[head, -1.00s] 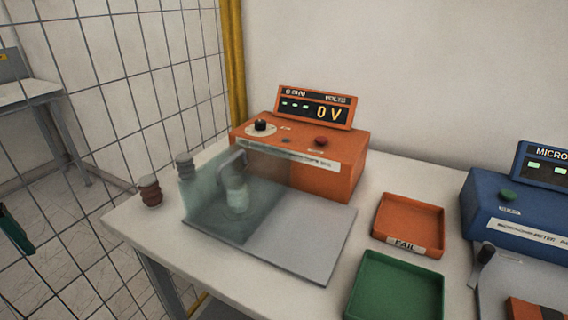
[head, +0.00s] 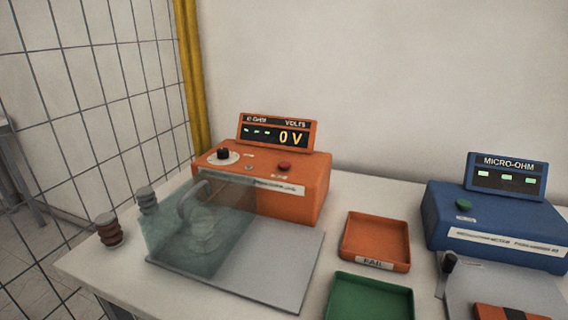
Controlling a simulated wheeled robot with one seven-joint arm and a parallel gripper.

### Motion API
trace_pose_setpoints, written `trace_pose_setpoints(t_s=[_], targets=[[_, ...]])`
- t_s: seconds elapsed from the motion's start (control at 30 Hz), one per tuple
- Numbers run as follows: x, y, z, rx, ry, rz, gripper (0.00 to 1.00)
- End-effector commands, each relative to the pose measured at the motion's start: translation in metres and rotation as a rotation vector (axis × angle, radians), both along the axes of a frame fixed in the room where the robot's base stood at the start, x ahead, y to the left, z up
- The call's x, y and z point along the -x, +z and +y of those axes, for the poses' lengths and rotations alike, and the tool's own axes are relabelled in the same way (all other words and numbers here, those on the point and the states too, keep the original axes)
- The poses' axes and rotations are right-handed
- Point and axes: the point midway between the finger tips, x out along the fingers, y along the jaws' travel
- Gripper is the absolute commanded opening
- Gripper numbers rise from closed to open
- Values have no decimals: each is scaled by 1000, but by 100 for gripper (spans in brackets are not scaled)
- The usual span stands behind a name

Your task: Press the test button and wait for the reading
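An orange tester (head: 311,196) stands at the back of the table. Its display (head: 277,133) shows dashes and "0 V". A red button (head: 284,166) and a black knob (head: 223,154) sit on its top. Which button is the test button is not marked legibly. A clear cover (head: 160,236) stands over a pale bushing (head: 204,232) on the grey plate (head: 285,273). My gripper is not in view.
A brown bushing (head: 109,230) and a grey one (head: 147,199) stand at the table's left. An orange tray labelled FAIL (head: 375,264) and a green tray (head: 342,278) lie between the meters. A black-handled lever (head: 448,262) stands by the blue meter. A mesh fence (head: 100,110) borders the left.

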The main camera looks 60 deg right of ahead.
Motion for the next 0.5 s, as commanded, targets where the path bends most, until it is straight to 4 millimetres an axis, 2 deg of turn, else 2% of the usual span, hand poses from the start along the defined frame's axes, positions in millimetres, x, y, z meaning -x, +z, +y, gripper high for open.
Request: trace_pose_setpoints(t_s=[0.07, 0.5], targets=[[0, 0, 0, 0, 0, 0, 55], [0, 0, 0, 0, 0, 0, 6]])
